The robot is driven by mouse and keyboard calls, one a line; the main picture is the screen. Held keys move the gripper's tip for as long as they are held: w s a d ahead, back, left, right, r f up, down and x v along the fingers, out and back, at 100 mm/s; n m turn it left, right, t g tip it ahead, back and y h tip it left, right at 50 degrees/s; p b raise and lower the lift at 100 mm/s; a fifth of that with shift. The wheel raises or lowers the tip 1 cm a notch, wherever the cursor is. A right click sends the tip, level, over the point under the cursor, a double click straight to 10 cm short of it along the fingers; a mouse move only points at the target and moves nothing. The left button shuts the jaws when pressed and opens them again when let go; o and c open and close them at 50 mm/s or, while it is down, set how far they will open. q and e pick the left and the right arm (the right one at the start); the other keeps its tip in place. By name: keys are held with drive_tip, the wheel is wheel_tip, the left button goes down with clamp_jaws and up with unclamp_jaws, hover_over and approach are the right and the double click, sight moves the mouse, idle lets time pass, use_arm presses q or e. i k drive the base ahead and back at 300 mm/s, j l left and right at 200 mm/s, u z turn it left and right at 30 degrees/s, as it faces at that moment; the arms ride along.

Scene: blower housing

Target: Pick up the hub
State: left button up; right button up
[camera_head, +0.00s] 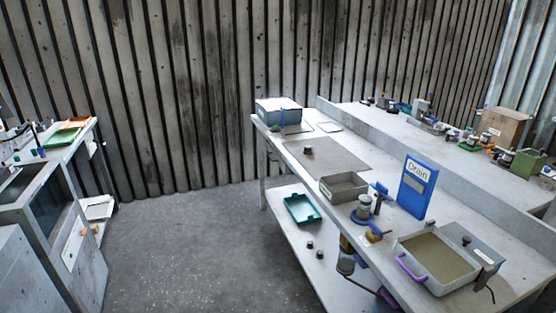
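No part is marked as the hub, and I cannot tell for certain which one it is. A small dark round part (308,149) sits on the grey-brown mat (345,161) on the workbench. Two similar small dark parts lie on the lower shelf, one farther back (310,244) and one nearer (320,255). A pale round part (364,204) stands in a blue holder near the bench's front edge. Neither of my grippers is in view.
The workbench (290,151) carries a grey open bin (344,187), a blue "Drain" panel (417,187) and a grey tray with purple handle (411,277). A teal tray (302,209) is on the lower shelf. Open floor (200,245) lies left; another bench stands far left.

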sight(308, 148)
drive_tip(key=i+j+z, duration=0.4)
drive_tip(key=i, duration=0.25)
drive_tip(key=i+j+z, duration=0.15)
drive_tip(key=z, duration=0.45)
